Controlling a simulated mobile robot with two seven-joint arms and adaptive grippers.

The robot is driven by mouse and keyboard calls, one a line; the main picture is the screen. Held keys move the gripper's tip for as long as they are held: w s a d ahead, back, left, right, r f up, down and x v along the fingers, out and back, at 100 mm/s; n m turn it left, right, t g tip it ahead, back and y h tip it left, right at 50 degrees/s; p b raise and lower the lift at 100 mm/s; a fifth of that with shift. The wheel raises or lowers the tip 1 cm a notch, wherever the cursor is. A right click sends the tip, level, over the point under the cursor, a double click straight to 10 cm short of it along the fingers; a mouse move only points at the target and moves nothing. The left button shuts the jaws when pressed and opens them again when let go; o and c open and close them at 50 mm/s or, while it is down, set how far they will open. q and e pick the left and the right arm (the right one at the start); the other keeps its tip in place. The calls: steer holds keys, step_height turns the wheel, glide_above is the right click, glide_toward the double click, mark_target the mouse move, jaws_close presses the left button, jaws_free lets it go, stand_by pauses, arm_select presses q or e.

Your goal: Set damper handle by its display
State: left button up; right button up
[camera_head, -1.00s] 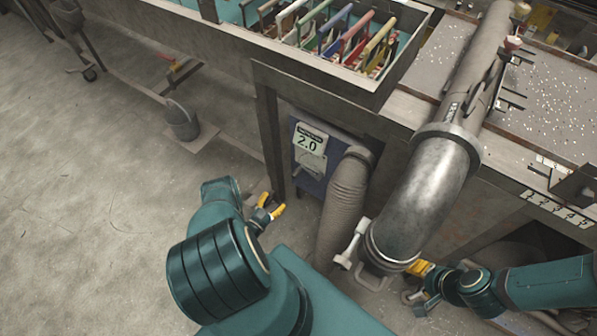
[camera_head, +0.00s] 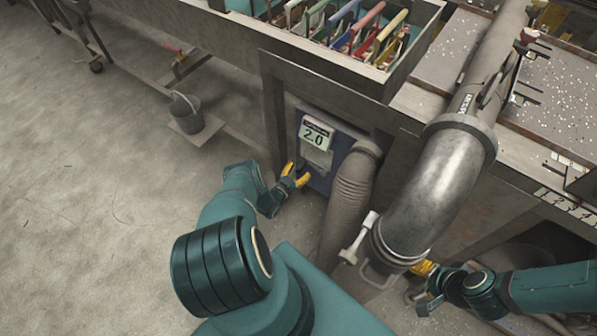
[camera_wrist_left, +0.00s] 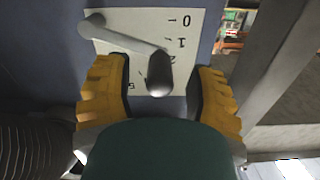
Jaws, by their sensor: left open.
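The display (camera_head: 316,134) on the blue cabinet reads 2.0 in the head view. A pale scale plate (camera_head: 318,158) sits below it. In the left wrist view the grey damper handle (camera_wrist_left: 130,38) runs from a pivot at upper left to a rounded grip (camera_wrist_left: 160,74). The scale plate (camera_wrist_left: 190,52) behind it carries numbers, with 0, 1 and 2 readable at right. My left gripper (camera_head: 295,176) is open, its yellow fingers (camera_wrist_left: 160,95) on either side of the handle's grip with gaps. My right gripper (camera_head: 424,269) is by the metal duct's lower end; its fingers are partly hidden.
A ribbed grey hose (camera_head: 347,195) runs down beside the cabinet, close to my left gripper. A large metal duct (camera_head: 430,185) stands right of it. A bench (camera_head: 330,75) with coloured-handled tools is above. A bucket (camera_head: 185,112) stands at left; the floor there is open.

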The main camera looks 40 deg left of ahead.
mark_target(303, 169)
arm_select(q)
jaws_close()
steer(key=r+m, duration=0.1)
steer(key=d+m+p, duration=0.1)
steer(key=r+m+p, duration=0.1)
steer(key=m, duration=0.1)
steer(key=shift+w+d+r, duration=0.1)
steer(key=shift+d+r, duration=0.15)
steer(key=shift+r, duration=0.1)
steer(key=shift+d+r+m, duration=0.1)
steer(key=shift+r+m, duration=0.05)
steer(key=shift+m, duration=0.25)
steer(key=shift+d+r+m, duration=0.2)
steer(key=shift+d+m, duration=0.05)
steer(key=shift+m, duration=0.15)
